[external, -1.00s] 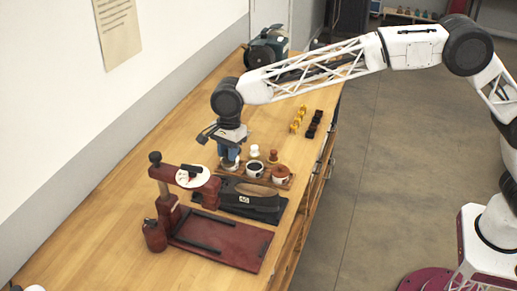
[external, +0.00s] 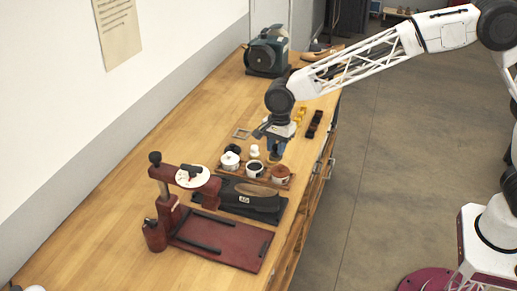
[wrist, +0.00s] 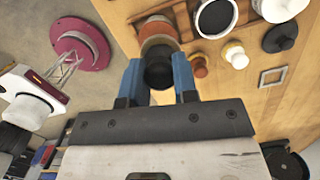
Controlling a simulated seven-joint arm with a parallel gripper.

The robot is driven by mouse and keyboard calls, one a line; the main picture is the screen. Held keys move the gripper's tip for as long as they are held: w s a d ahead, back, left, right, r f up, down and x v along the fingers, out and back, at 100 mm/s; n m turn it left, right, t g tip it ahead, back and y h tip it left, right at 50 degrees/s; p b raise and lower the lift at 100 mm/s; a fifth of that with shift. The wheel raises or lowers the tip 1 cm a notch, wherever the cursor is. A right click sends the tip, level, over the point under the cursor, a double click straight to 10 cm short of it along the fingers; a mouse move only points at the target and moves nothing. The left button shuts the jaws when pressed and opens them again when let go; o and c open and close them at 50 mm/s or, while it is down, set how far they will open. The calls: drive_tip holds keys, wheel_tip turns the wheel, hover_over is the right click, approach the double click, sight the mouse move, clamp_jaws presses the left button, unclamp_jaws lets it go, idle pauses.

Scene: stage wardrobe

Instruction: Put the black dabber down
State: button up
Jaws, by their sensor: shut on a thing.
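My gripper (wrist: 158,85) is shut on the black dabber (wrist: 158,70), which shows as a dark round shape between the blue fingers in the wrist view. In the external view my gripper (external: 275,153) hangs over the right part of the row of pots, and the dabber cannot be made out there. The brown dabber (wrist: 199,66) and white dabber (wrist: 235,55) stand beside the pots. The brown pot (external: 281,174), black pot (external: 255,169) and white pot (external: 230,160) stand in a row on a wooden rack.
A black round piece (external: 233,149) and a small square frame (external: 241,133) lie left of my gripper. A dark shoe (external: 235,190) and red press (external: 222,240) stand in front. Yellow blocks (external: 300,117) and black blocks (external: 314,124) are behind. The bench's left side is clear.

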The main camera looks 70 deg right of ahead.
drive_tip(key=s+d+f, duration=0.3)
drive_tip(key=s+d, duration=0.3)
drive_tip(key=s, duration=0.3)
drive_tip(key=s+d+f, duration=0.3)
drive_tip(key=s+d, duration=0.3)
drive_tip(key=s, duration=0.4)
drive_tip(key=shift+s, duration=0.15)
drive_tip(key=w, duration=0.5)
drive_tip(key=w+a+f, duration=0.1)
drive_tip(key=w, duration=1)
drive_tip(key=shift+a+f, duration=0.15)
drive_tip(key=shift+f, duration=0.15)
drive_tip(key=shift+f, duration=1.75)
drive_tip(key=shift+f, duration=0.1)
